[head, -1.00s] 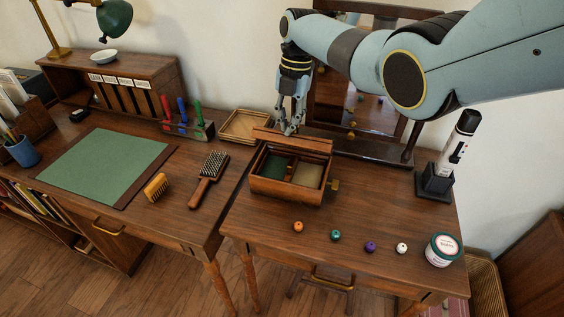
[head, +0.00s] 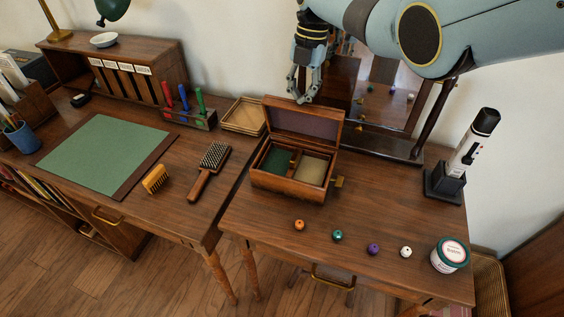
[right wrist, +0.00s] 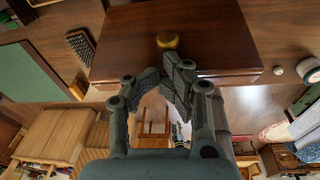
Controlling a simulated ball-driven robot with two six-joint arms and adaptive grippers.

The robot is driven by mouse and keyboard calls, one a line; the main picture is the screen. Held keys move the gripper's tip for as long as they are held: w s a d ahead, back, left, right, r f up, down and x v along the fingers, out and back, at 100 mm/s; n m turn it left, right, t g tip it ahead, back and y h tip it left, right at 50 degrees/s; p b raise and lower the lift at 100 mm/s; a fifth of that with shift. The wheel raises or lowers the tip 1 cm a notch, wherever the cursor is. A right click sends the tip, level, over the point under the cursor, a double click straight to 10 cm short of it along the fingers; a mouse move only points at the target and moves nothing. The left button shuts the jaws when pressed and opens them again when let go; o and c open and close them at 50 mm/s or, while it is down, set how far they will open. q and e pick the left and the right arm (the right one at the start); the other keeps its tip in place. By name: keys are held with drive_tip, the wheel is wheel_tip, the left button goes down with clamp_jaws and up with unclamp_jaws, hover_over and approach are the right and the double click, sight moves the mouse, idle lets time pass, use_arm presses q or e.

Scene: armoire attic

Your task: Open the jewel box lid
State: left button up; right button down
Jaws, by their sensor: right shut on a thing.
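The wooden jewel box (head: 285,187) stands on the right table, its green and beige compartments showing. Its lid (head: 303,121) is raised to about upright at the back, purple lining facing forward. My right gripper (head: 304,99) is at the lid's top edge, shut on the lid. In the right wrist view, the fingers (right wrist: 166,72) come close together at a dark wooden panel (right wrist: 185,20) with a round brass knob (right wrist: 167,40). The exact finger contact is hard to make out. My left gripper is not in view.
A mirror (head: 377,100) stands close behind the box. An open wooden tray (head: 243,116) lies to its left. Several small balls, one orange (head: 299,225), and a round jar (head: 450,255) lie in front. A black-and-white device (head: 470,145) stands at right.

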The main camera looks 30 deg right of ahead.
drive_tip(key=shift+s+f, duration=0.2)
drive_tip(key=shift+f, duration=0.1)
drive_tip(key=shift+r, duration=0.1)
wheel_tip(320, 180, up, 10)
drive_tip(key=shift+w+r, duration=0.15)
drive_tip(key=shift+w, duration=0.05)
